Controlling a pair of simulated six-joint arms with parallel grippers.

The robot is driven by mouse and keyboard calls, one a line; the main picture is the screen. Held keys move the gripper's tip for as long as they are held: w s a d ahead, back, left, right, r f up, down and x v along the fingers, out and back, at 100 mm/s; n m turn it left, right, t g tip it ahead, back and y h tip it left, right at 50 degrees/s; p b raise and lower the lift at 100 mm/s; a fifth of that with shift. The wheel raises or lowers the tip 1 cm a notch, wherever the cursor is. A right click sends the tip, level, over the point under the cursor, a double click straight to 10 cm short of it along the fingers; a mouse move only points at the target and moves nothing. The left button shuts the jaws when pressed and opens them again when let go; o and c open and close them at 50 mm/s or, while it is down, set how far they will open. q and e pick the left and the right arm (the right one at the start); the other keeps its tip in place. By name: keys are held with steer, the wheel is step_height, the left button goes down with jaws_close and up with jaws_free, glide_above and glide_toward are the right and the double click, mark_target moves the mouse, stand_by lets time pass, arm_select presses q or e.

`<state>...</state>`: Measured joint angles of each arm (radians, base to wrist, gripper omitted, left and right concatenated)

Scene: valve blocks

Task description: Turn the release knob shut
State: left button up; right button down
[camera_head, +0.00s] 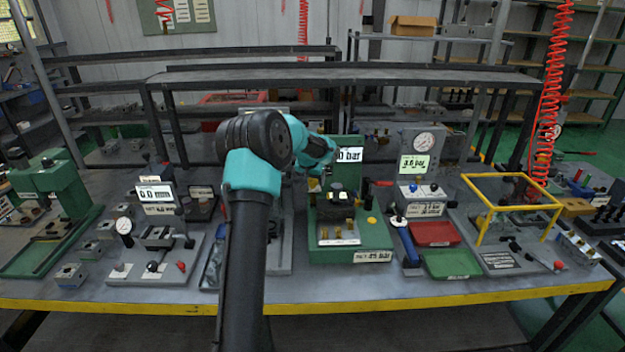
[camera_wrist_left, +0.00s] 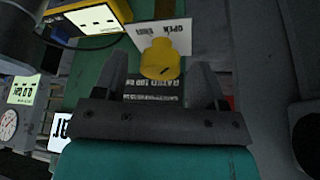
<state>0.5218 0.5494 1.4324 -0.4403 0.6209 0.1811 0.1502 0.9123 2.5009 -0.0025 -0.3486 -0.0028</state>
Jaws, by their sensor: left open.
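In the left wrist view a yellow knob (camera_wrist_left: 161,62) stands in front of a white label plate (camera_wrist_left: 160,38) reading open and shut, upside down in this view. My left gripper (camera_wrist_left: 161,66) is open, with one dark finger on each side of the knob. A gap shows between the knob and each finger. In the head view my left arm reaches over to the green test station (camera_head: 378,238), its teal wrist (camera_head: 318,152) beside the station's bar display (camera_head: 349,155). The fingertips cannot be made out there. My right gripper is not in view.
Right of the station stand a gauge panel (camera_head: 422,143), a red tray (camera_head: 432,233), a green tray (camera_head: 451,263) and a yellow frame (camera_head: 510,178). A grey gauge station (camera_head: 150,268) stands to the left. The table's yellow front edge (camera_head: 400,304) is clear.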

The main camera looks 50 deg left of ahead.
arm_select(q)
steer(key=shift+c, duration=0.3)
steer(key=c, duration=0.9)
steer(key=shift+o, duration=0.2)
steer(key=shift+n, duration=0.5)
steer(key=n+g+y, duration=0.1)
steer(key=n, duration=0.2)
steer(key=shift+w+d, duration=0.1)
steer(key=n+g+y, duration=0.1)
steer(key=n, duration=0.2)
steer(key=n+g, duration=0.1)
steer(key=n, duration=0.2)
steer(key=n+g, duration=0.1)
steer(key=n, duration=0.3)
steer(key=shift+w+g, duration=0.15)
steer(key=shift+g, duration=0.15)
